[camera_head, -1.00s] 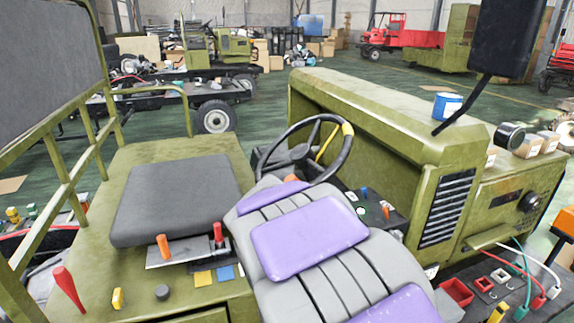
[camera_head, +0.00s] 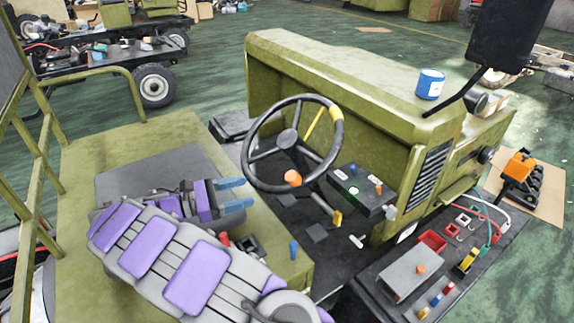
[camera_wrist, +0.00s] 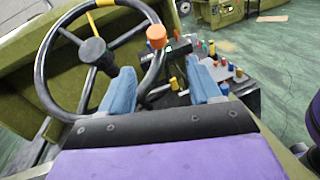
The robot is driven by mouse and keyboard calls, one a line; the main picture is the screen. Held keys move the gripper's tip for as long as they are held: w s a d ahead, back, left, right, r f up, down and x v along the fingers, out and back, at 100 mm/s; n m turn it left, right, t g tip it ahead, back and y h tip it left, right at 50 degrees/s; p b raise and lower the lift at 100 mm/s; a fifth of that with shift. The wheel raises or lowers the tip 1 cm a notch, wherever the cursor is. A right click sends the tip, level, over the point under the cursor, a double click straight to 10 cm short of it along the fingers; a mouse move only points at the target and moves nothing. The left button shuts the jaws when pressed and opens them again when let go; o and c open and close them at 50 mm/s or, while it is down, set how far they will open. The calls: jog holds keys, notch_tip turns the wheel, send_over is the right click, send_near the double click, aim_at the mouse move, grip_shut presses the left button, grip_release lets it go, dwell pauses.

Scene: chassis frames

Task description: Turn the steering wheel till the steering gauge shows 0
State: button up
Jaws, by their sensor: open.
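The steering wheel (camera_head: 288,139) is a black ring with three spokes, a yellow band at its upper right and an orange knob (camera_head: 292,177) on its lower rim. My gripper (camera_head: 240,194) is open and empty, its blue fingers pointing toward the lower left of the wheel, apart from it. In the wrist view the wheel (camera_wrist: 93,50) is at upper left, and the orange knob (camera_wrist: 156,37) appears above and between the open fingers (camera_wrist: 161,82). A black panel (camera_head: 357,192) right of the wheel has a small green-lit display (camera_wrist: 168,48); its reading is too small to tell.
The black seat (camera_head: 150,172) is beneath and behind my arm. The olive hood (camera_head: 350,85) with a blue can (camera_head: 430,84) stands beyond the wheel. Small levers, including a blue one (camera_head: 293,249), rise near my arm. A side shelf (camera_head: 372,268) holds several small parts.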

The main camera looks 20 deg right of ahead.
aim_at(298, 176)
jog(key=b, duration=0.3)
jog(key=d+b, duration=0.1)
jog(key=b, duration=0.1)
jog(key=shift+w+f+b, duration=0.25)
jog(key=shift+w+b, duration=0.1)
jog(key=shift+b, duration=0.05)
jog(key=shift+d+b, duration=0.15)
jog(key=shift+b, duration=0.85)
jog(key=d+b, duration=0.1)
jog(key=d, duration=0.4)
jog(key=d+b, duration=0.2)
jog(key=d, duration=0.3)
jog(key=d+b, duration=0.1)
jog(key=d, duration=0.4)
jog(key=shift+s+d+r+b, duration=0.15)
jog(key=shift+r+b, duration=0.1)
jog(key=shift+b, duration=0.05)
jog(key=shift+c, duration=0.4)
grip_shut()
